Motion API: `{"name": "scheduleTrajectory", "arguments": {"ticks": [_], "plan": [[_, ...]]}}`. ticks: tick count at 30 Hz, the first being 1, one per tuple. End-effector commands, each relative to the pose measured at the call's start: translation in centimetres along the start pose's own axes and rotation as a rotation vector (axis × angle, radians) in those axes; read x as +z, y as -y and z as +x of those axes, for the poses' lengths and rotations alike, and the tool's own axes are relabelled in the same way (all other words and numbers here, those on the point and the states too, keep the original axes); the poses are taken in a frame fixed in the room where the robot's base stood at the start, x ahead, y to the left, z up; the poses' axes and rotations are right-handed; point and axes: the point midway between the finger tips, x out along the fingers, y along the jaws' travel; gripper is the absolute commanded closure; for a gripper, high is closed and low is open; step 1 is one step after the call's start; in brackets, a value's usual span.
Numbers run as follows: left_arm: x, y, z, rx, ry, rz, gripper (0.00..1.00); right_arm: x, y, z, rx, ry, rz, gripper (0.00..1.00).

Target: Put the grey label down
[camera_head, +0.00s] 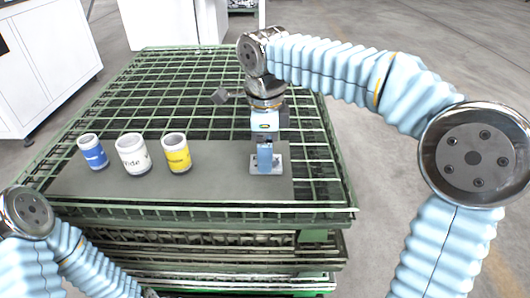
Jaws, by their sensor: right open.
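My right gripper (266,168) points down over the right part of a dark grey board (215,185) on the green mesh crate. It is open. A flat light-grey piece shows around its fingertips; I cannot tell whether this is the grey label or part of the gripper. No other grey label can be made out. My left arm comes in at the lower left, and its gripper is out of view.
Three cups stand on the board's left half: a blue-banded one (93,152), a white one with lettering (133,154) and a yellow-banded one (176,153). The green mesh crate (190,75) has open bars behind the board. White cabinets (45,60) stand at the left.

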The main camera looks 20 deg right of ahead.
Motion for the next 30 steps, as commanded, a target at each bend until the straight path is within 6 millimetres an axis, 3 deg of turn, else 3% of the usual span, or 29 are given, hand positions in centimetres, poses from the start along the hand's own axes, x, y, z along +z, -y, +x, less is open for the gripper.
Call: {"name": "scheduleTrajectory", "arguments": {"ticks": [6,12,17,30], "plan": [[0.2,-0.9,-1.4,0.006,0.006,0.006,0.57,0.1,0.0,-5.6,-0.003,0.003,0.000,0.22],[0.4,-1.5,-2.1,0.010,0.012,0.010,0.57,0.1,0.0,-9.1,-0.002,0.002,-0.001,0.22],[0.5,-1.7,-2.3,0.012,0.014,0.011,0.57,0.0,0.0,-10.1,0.000,0.000,-0.001,0.22],[0.4,-1.7,-2.2,0.012,0.013,0.012,0.57,0.0,0.0,-10.1,0.000,0.000,-0.001,0.22]]}}
